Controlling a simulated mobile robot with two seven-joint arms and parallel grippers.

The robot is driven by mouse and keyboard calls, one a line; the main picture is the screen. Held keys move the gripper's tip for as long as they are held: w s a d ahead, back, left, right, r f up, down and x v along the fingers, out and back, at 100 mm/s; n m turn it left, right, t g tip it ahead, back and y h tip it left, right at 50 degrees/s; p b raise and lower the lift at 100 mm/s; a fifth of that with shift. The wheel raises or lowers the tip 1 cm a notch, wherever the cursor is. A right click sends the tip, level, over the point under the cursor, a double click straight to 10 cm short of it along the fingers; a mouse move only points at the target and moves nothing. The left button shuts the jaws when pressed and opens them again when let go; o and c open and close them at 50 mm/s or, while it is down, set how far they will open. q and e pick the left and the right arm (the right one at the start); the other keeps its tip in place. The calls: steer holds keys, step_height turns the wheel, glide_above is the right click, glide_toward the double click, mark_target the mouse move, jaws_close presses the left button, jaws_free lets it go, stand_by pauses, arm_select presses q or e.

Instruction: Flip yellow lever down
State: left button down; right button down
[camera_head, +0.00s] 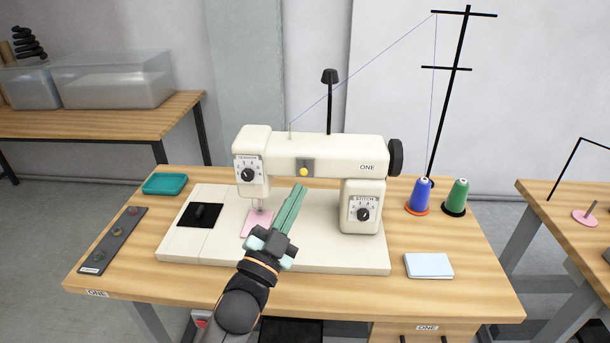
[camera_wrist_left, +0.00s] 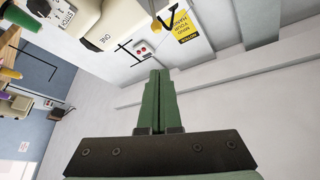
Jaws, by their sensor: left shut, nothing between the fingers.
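The cream sewing machine (camera_head: 330,150) stands on a wooden table. Its yellow lever (camera_head: 304,172) shows as a round yellow knob on a small grey plate on the front of the arm. In the left wrist view the yellow knob (camera_wrist_left: 157,26) hangs on a pale stem at the top, with a visible gap to my fingertips. My left gripper (camera_head: 301,189) has its green fingers shut and empty, just below the knob in the head view. Its shut fingers fill the middle of the left wrist view (camera_wrist_left: 159,74). My right gripper is not in view.
Pink fabric (camera_head: 256,224) lies under the needle. Two dials (camera_head: 248,174) and (camera_head: 363,214) face front. Blue (camera_head: 420,194) and green (camera_head: 456,196) thread cones stand right, beneath a black thread stand (camera_head: 449,95). A teal tray (camera_head: 165,184) sits left.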

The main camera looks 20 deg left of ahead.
mark_target(304, 171)
arm_select(q)
steer(key=shift+w, duration=0.15)
steer(key=p+x, duration=0.1)
steer(key=x, duration=0.8)
steer(key=a+f, duration=0.2)
steer(key=f, duration=0.1)
steer(key=shift+s+f, duration=0.1)
steer(key=shift+s, duration=0.15)
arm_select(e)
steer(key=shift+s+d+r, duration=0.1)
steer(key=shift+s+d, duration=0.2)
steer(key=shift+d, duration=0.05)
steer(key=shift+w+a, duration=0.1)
